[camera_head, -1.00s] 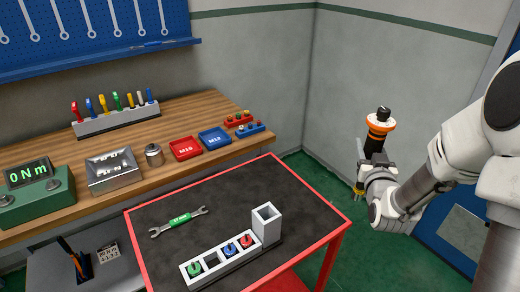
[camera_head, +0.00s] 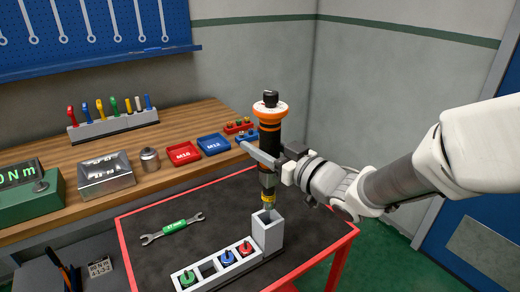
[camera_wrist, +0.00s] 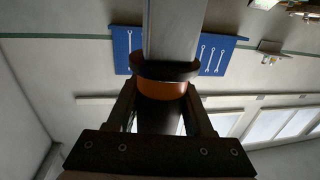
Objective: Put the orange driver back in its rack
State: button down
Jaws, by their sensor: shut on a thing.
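The orange driver (camera_head: 269,138) is black with orange bands and a yellow-and-metal lower end. It is upright in my gripper (camera_head: 266,158), which is shut on its body. The driver also shows in the wrist view (camera_wrist: 161,90), between the two fingers. The rack (camera_head: 216,268) is a light grey block on the cart, with a tall square socket (camera_head: 267,234) at its right end. The driver's tip is at or just over the socket's open top; I cannot tell how far inside it is. The rack's low part holds green, blue and red pieces and has one empty square slot.
A green-handled wrench (camera_head: 173,229) lies on the cart's dark top (camera_head: 140,222). Behind is a wooden bench (camera_head: 100,165) with a red tray (camera_head: 182,152), a blue tray (camera_head: 213,145), a metal pot (camera_head: 149,160) and a rack of coloured tools (camera_head: 113,127).

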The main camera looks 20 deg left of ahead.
dwell(0.4)
jog(key=shift+f+b, duration=0.8)
jog(key=shift+f, duration=0.2)
